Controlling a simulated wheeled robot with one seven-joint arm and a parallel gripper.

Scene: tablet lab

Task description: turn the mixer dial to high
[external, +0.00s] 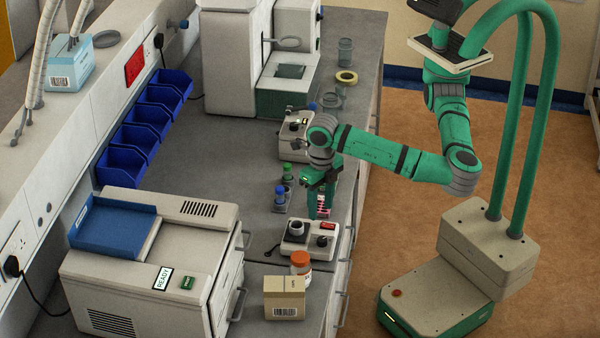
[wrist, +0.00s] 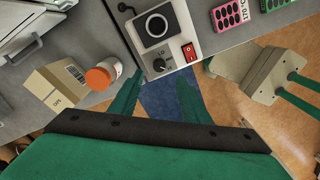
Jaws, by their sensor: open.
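The mixer (external: 311,238) is a small pale box near the bench's front edge, with a round dark-centred well on top. Its black dial (external: 321,241) sits at the front, and a red switch (external: 328,226) is beside it. In the wrist view the dial (wrist: 159,65) shows just beyond and between my fingertips, apart from them. My gripper (external: 320,214) points down above the mixer, open and empty. In the wrist view, its two green fingers (wrist: 158,82) are spread apart.
An orange-capped bottle (external: 300,263) and a cardboard box (external: 284,297) stand beside the mixer. A rack with blue- and green-capped vials (external: 282,190) is behind it. A large white machine (external: 150,265) is at left. Another device (external: 296,128) stands farther along the bench.

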